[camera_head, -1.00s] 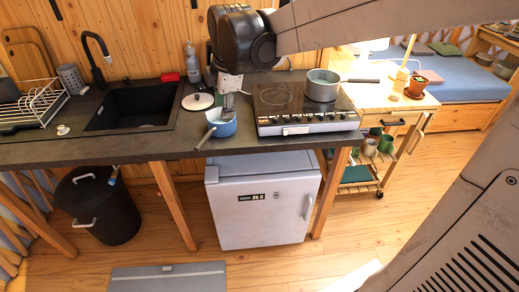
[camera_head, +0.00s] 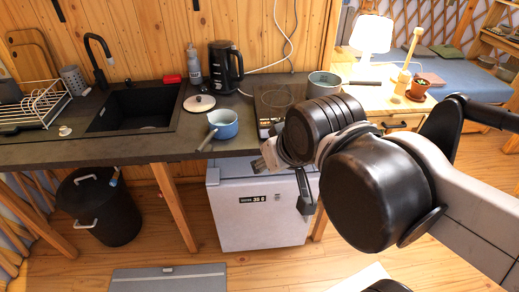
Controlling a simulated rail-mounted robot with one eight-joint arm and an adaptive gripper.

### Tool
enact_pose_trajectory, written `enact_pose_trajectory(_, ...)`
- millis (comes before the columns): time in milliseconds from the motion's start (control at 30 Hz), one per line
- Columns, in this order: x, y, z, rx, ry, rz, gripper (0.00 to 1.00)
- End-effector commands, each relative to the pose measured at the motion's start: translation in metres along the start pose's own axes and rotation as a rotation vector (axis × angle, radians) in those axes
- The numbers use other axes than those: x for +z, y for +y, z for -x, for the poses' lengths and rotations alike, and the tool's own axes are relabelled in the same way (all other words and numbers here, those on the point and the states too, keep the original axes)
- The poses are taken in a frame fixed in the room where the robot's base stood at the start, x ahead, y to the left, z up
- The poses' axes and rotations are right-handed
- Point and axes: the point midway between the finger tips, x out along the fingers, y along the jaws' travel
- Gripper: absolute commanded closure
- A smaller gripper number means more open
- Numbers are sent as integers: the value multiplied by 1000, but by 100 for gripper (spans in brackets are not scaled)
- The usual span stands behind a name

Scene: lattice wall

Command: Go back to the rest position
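My gripper (camera_head: 308,196) hangs in front of the counter, above and in front of the small white fridge (camera_head: 235,215). My own wrist and arm fill the right of the view and hide part of the gripper. One dark finger shows pointing down, and nothing is seen hanging from it. I cannot tell whether the fingers are open or shut. A blue saucepan (camera_head: 223,124) stands on the counter to the left of the gripper, apart from it.
A black kettle (camera_head: 225,66), white lid (camera_head: 199,103) and sink (camera_head: 133,110) are on the counter (camera_head: 100,150). A black bin (camera_head: 98,210) stands below. The floor at lower left is mostly clear.

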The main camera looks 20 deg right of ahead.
Motion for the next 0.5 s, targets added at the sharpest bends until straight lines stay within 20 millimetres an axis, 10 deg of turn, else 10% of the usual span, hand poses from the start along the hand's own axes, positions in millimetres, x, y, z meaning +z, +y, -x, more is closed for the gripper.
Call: enact_pose_trajectory(500,9,0,-8,1,5,-29,73)
